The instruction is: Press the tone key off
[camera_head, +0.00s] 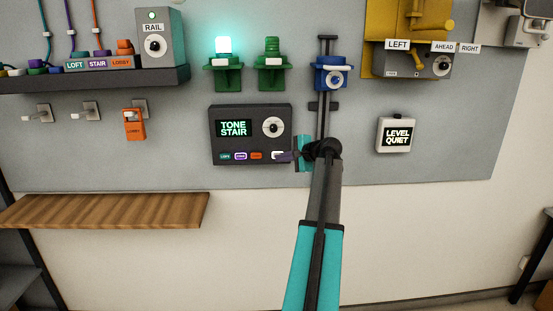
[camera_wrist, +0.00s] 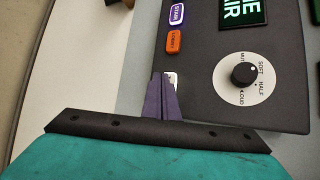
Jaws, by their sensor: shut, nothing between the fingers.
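The dark tone panel (camera_head: 250,108) is on the grey wall board. Its screen (camera_head: 233,128) reads "TONE STAIR" in green. A row of keys runs along its lower edge: a green one, the purple stair key (camera_head: 241,156), the orange lobby key (camera_head: 257,156) and a white key (camera_wrist: 170,78) at the right end. My gripper (camera_wrist: 161,80) is shut and empty, with its purple fingertips over the white key, covering most of it. Whether they touch it I cannot tell. In the head view my gripper (camera_head: 281,156) reaches the panel's lower right from the right.
A round volume dial (camera_head: 273,127) sits above the white key. A vertical rail with a blue bracket (camera_head: 333,78) stands right of the panel, behind my arm. A small "LEVEL QUIET" display (camera_head: 397,135) is further right. A wooden shelf (camera_head: 105,210) juts out at lower left.

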